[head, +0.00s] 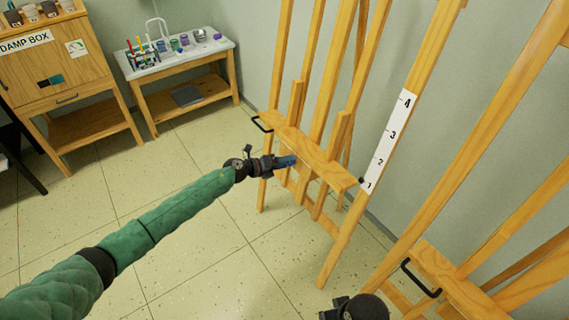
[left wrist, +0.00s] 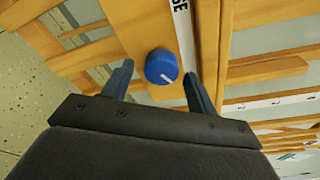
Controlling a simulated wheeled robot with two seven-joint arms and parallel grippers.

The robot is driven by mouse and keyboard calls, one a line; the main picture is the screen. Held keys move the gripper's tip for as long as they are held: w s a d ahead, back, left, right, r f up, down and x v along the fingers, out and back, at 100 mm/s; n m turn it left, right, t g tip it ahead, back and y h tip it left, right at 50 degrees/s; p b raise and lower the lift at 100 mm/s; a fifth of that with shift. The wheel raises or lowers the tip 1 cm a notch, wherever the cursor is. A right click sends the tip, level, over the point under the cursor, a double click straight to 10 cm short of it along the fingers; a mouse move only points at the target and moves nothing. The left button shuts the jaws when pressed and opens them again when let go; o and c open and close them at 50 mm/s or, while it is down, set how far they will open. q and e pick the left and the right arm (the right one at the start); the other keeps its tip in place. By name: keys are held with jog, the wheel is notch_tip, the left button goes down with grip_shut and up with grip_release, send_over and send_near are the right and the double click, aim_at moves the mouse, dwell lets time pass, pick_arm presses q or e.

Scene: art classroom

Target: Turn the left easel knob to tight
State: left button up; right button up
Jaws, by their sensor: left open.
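The left easel (head: 309,145) is a wooden frame standing before the wall in the head view. Its blue knob (left wrist: 161,66) with a white pointer line shows in the left wrist view, on the wood beside a white label strip (left wrist: 183,35). My left gripper (head: 286,162) is at the easel's front in the head view. In the left wrist view its two fingers stand apart, one on each side of the knob, with gaps visible. In the head view the knob is hidden or merges with the blue fingertips.
A second wooden easel (head: 450,284) with a black handle stands at the right. A numbered strip (head: 389,142) is on the left easel's right upright. A white-topped table (head: 182,60) and a damp box cabinet (head: 52,62) stand at the back left. The tiled floor between is clear.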

pick_arm(q)
jog(key=b+v, duration=0.1)
jog(key=v, duration=0.6)
jog(key=shift+a, duration=0.2)
pick_arm(e)
jog(key=shift+w+a+f+t+y, duration=0.15)
jog(key=shift+w+a+f, duration=0.1)
jog(key=shift+a+f, duration=0.15)
jog(key=shift+w+a+f+t+y, duration=0.15)
jog(key=shift+w+a+f, duration=0.15)
jog(key=shift+a, duration=0.2)
pick_arm(q)
jog(key=shift+s, duration=0.1)
pick_arm(e)
jog(key=shift+s, duration=0.2)
